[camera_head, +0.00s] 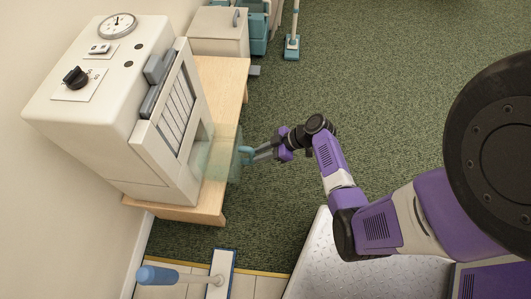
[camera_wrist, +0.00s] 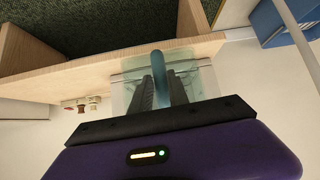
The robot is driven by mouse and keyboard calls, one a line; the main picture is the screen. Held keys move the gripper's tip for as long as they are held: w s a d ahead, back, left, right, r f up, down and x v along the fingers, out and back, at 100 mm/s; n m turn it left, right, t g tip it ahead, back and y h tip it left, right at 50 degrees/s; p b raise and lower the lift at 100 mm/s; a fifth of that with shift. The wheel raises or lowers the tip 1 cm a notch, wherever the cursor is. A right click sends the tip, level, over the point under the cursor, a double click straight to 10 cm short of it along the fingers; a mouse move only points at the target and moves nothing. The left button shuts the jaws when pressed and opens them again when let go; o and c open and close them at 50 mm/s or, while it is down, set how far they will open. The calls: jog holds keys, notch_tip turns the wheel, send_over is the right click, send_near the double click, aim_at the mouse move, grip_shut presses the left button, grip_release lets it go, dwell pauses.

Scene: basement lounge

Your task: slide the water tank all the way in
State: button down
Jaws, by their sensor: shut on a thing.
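The water tank (camera_head: 219,157) is a clear, pale green box with a blue handle. It sticks partway out of the lower front of the white machine (camera_head: 113,120), just above the wooden table. My gripper (camera_head: 258,153) is shut on the tank's blue handle, at the tank's outer face. In the wrist view the tank (camera_wrist: 207,80) shows behind the fingers, and my gripper (camera_wrist: 162,90) has one dark finger on each side of the handle (camera_wrist: 178,88). The inner end of the tank is hidden inside the machine.
The machine stands on a light wooden table (camera_head: 234,82) against the wall. A white box (camera_head: 218,32) and teal items stand beyond it. A blue-handled mop or brush (camera_head: 219,272) is near the table's front end. Open green carpet (camera_head: 370,75) lies to the right.

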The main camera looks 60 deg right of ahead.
jog(key=shift+w+a+b, duration=0.7)
jog(key=shift+w+a, duration=0.2)
jog(key=shift+w, duration=1.55)
jog(key=shift+w+a+b, duration=0.65)
jog(key=shift+w+a, duration=0.2)
jog(key=shift+w, duration=1.6)
jog(key=shift+w+a+b, duration=0.7)
jog(key=shift+w+a, duration=0.2)
jog(key=shift+w, duration=1.55)
jog(key=shift+w+a+f+b, duration=0.1)
jog(key=shift+w+f+b, duration=0.05)
jog(key=shift+w+b, duration=0.2)
jog(key=c, duration=1.2)
grip_release()
jog(key=shift+s, duration=0.1)
jog(key=shift+p+v, duration=1)
jog(key=shift+v, duration=2.95)
